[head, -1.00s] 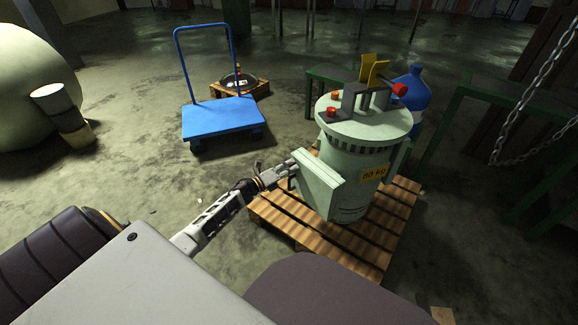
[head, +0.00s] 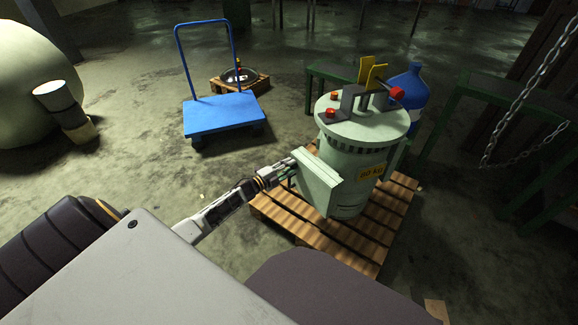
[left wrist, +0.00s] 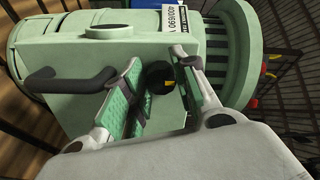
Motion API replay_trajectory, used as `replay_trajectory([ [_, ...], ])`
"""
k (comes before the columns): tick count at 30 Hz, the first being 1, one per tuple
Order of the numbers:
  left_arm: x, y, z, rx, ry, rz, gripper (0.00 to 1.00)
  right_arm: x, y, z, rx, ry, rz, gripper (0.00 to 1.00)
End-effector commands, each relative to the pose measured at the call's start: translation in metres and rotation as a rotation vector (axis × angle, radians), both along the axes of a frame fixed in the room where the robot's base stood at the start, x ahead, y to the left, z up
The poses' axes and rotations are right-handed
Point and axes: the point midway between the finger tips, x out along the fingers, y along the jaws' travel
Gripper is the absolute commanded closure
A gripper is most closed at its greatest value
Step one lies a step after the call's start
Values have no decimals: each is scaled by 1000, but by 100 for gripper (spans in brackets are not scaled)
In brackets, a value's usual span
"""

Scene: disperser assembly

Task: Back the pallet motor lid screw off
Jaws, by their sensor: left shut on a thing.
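The pale green motor (head: 355,165) stands upright on a wooden pallet (head: 318,236). A box-shaped lid (head: 318,182) sticks out from its side, facing my left arm. My left gripper (head: 288,168) is at the left side of this lid. In the left wrist view the lid (left wrist: 190,47) fills the upper middle, with a black round screw head (left wrist: 160,77) bearing a small yellow mark. My left gripper's green-padded fingers (left wrist: 160,95) are shut on the screw, one on each side. The screw is hidden in the head view. My right gripper is not in view.
A dark bent handle (left wrist: 70,80) is on the lid beside the left finger. A blue cart (head: 222,114) stands behind left, and a blue bottle (head: 412,85) behind the motor. Green frames and a hanging chain (head: 520,100) are at the right.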

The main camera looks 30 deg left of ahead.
Motion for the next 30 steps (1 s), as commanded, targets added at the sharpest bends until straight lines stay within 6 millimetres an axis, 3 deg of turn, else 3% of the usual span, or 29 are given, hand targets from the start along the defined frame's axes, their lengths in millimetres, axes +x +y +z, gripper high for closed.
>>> replay_trajectory([
  [20,0,0,-1,-90,34,1,95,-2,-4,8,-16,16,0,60],
  [21,0,0,-1,-90,34,1,70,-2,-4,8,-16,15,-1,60],
  [26,0,0,-1,-90,34,1,50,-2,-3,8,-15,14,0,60],
  [30,0,0,-1,-89,32,0,50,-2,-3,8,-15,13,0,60],
])
